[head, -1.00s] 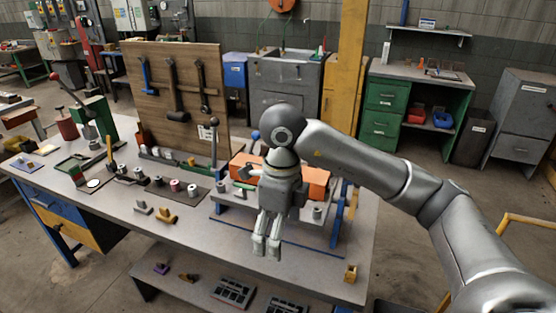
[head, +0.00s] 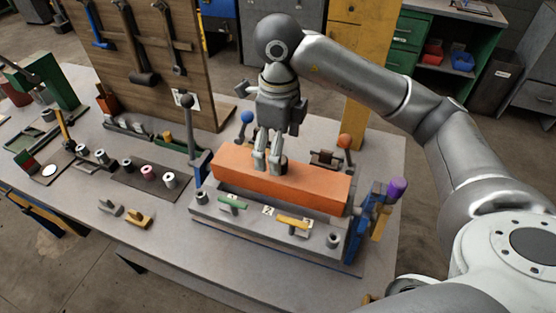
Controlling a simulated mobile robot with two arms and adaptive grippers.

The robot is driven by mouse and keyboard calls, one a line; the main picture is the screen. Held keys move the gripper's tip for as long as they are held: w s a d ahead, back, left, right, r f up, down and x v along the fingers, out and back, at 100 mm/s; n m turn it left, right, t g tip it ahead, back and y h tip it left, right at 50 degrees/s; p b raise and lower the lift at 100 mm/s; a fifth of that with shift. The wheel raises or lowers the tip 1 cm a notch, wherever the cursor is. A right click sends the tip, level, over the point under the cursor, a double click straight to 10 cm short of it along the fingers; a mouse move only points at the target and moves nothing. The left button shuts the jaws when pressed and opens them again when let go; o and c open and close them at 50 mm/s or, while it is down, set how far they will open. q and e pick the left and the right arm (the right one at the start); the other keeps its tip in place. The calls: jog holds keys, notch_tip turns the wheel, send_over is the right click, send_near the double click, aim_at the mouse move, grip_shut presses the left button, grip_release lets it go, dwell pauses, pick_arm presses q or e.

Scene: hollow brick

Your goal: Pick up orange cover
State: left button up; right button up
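The orange cover (head: 315,186) is a long block-shaped piece lying across the grey fixture (head: 265,228) on the workbench. My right gripper (head: 267,168) points down at the top of the cover, left of its middle. Its two fingers look close together, with a narrow gap. A small dark part (head: 284,166) shows just right of the fingers, partly hidden by them. I cannot tell whether the fingers touch the cover or grip anything. My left gripper is out of view.
Upright levers with a blue knob (head: 247,118), an orange knob (head: 344,141) and a purple handle (head: 398,188) stand around the fixture. A wooden tool board (head: 150,60) rises behind.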

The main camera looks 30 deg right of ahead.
aim_at(280, 177)
jog(key=f, duration=0.3)
jog(key=shift+s+f+p, duration=0.2)
jog(key=shift+s+p, duration=0.15)
jog(key=shift+p, duration=0.05)
jog(key=shift+f, duration=0.35)
notch_tip(280, 177, down, 2)
jog(key=shift+w+d+f+p, duration=0.1)
jog(key=shift+w+d+p, duration=0.05)
jog(key=shift+p, duration=0.8)
notch_tip(280, 177, down, 2)
jog(key=shift+f+p, duration=0.15)
jog(key=shift+p, duration=0.35)
jog(key=shift+f, duration=0.55)
jog(key=c, duration=0.9)
jog(key=shift+c, duration=1.4)
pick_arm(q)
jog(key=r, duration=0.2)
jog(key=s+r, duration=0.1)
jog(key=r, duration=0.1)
pick_arm(e)
jog(key=shift+c, duration=0.2)
